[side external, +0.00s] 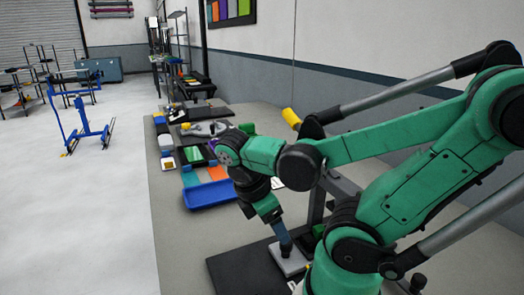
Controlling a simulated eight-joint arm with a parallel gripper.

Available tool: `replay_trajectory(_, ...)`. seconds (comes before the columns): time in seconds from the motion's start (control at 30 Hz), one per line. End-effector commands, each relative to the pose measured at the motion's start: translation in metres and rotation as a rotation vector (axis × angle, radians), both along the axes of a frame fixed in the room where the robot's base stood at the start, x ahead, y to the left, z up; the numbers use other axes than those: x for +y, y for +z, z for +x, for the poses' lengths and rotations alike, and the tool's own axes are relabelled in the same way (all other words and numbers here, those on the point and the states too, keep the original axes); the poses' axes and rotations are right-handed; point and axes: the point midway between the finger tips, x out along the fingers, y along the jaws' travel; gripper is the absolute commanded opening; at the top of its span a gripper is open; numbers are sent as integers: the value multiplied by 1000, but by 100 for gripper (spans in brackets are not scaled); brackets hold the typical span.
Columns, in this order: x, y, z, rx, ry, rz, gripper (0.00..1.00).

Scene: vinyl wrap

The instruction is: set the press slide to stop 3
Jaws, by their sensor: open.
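A press-like fixture stands on a black base plate (235,272) at the lower middle, partly hidden behind my arm. A pale grey block (291,262) sits on the plate; I cannot tell whether it is the press slide. A grey upright (317,205) and a yellow handle (291,117) show behind my forearm, but how they connect is hidden. No stop numbers can be read. My gripper (286,247) points down at the grey block. Its jaws are open, small and dark in this view, and I cannot tell whether they touch the block.
A blue tray (208,196) lies on the grey bench left of my wrist, with green and orange sheets (192,178) behind it. Several small items and a dark board (209,114) lie farther back. The bench's left strip is clear. A blue stand (85,125) is on the floor.

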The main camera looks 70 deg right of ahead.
Motion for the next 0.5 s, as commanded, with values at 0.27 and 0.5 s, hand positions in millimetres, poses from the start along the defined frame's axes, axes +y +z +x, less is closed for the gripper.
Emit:
replay_trajectory(0.27,0,1,0,0,0,0,65)
replay_trajectory(0.5,16,11,38,-58,7,53,0)
